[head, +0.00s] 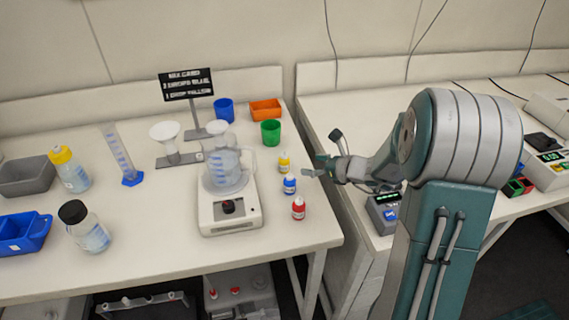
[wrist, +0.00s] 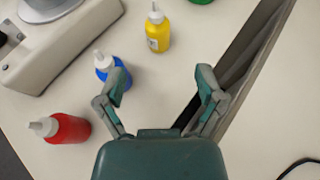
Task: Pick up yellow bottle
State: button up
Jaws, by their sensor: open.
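The small yellow bottle (head: 284,163) with a white nozzle tip stands upright on the left table, behind the blue and red bottles. In the wrist view the yellow bottle (wrist: 158,32) is beyond my fingertips, roughly straight ahead and slightly left. My gripper (head: 318,165) is open and empty, just right of the yellow bottle near the table's right edge. In the wrist view my gripper (wrist: 161,80) has its two teal fingers spread, with bare table and the gap between tables showing between them.
A blue bottle (wrist: 103,66) sits close beside my left finger, and a red bottle (wrist: 66,129) stands nearer left. The stirrer (head: 231,208) with a beaker is left of the bottles. A green cup (head: 270,133) stands behind. A dark gap (wrist: 240,60) separates the tables.

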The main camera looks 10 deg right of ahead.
aim_at(284, 161)
jog(key=x, duration=1)
jog(key=shift+a, duration=0.15)
jog(key=c, duration=1.1)
